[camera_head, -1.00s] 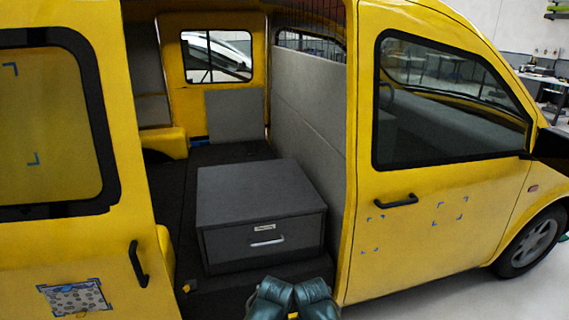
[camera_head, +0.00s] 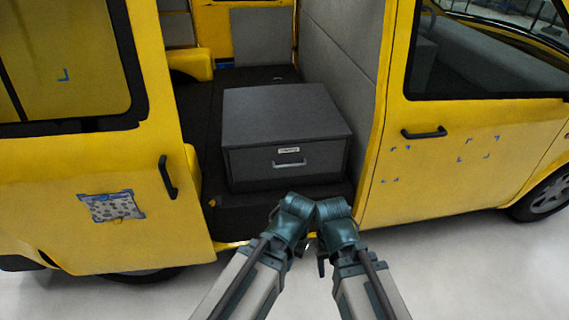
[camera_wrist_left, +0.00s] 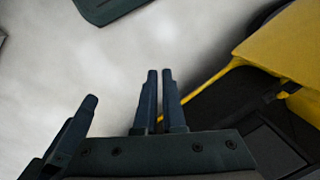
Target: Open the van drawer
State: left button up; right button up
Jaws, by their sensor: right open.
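The grey van drawer (camera_head: 288,161) has a silver handle (camera_head: 289,163) on its front and looks shut, with its front flush with the cabinet (camera_head: 285,111). My two arms reach up from below and end short of the drawer in the head view. My right gripper (camera_head: 322,260) is open, largely hidden by its wrist, below the drawer front and apart from the handle. My left gripper is hidden in the head view; the left wrist view shows dark fingers (camera_wrist_left: 158,75) close together with nothing between them. Another dark finger is at the left there.
The yellow van's left door panel (camera_head: 90,180) and right front door (camera_head: 450,150) flank the opening. The dark van floor edge (camera_head: 255,218) lies under the cabinet. Pale floor (camera_head: 460,270) is free in front of the van.

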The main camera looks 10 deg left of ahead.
pick_arm(q)
jog(key=o, duration=0.5)
jog(key=w+d+f+h+b, duration=0.1)
jog(key=w+f+b, duration=0.1)
jog(key=w+d+f+n+h+b, duration=0.1)
jog(key=w+f+b, duration=0.1)
jog(key=w+d+f+h+b, duration=0.1)
jog(key=w+f+b, duration=0.1)
jog(key=shift+w+d+f+n+t, duration=0.1)
jog(key=shift+w+d+n+t, duration=0.05)
jog(key=shift+w+n+t, duration=0.2)
jog(key=w+d+f+n+t+h+b, duration=0.2)
jog(key=w+f+h+b, duration=0.1)
jog(key=w+b, duration=0.4)
jog(key=n+t+h+b, duration=0.3)
jog(key=n+t+b, duration=1)
jog(key=b, duration=0.4)
send_near(291, 165)
jog(key=shift+n+g, duration=0.55)
jog(key=x, duration=1)
jog(key=shift+w+r, duration=0.15)
jog(key=shift+w, duration=0.2)
grip_shut()
